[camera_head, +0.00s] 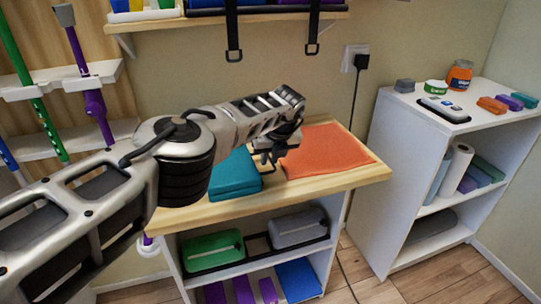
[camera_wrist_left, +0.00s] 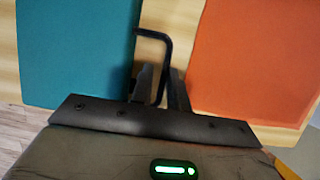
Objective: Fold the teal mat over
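The teal mat (camera_head: 236,176) lies flat on the wooden tabletop, left of the orange mat. Its front edge looks thick, with a line as of two layers; my arm hides its left part. It also fills the upper left of the left wrist view (camera_wrist_left: 75,50). My left gripper (camera_head: 268,156) is over the table by the teal mat's right side. In the wrist view its dark fingers (camera_wrist_left: 162,88) point at the strip between the mats, close together. A thin black bent bar shows between them and reaches the teal edge. My right gripper is not in view.
An orange mat (camera_head: 335,150) lies right of the teal one on the wooden tabletop (camera_head: 365,174). A white shelf (camera_head: 385,130) with jars and small blocks stands at right. Black straps (camera_head: 232,35) hang above the table.

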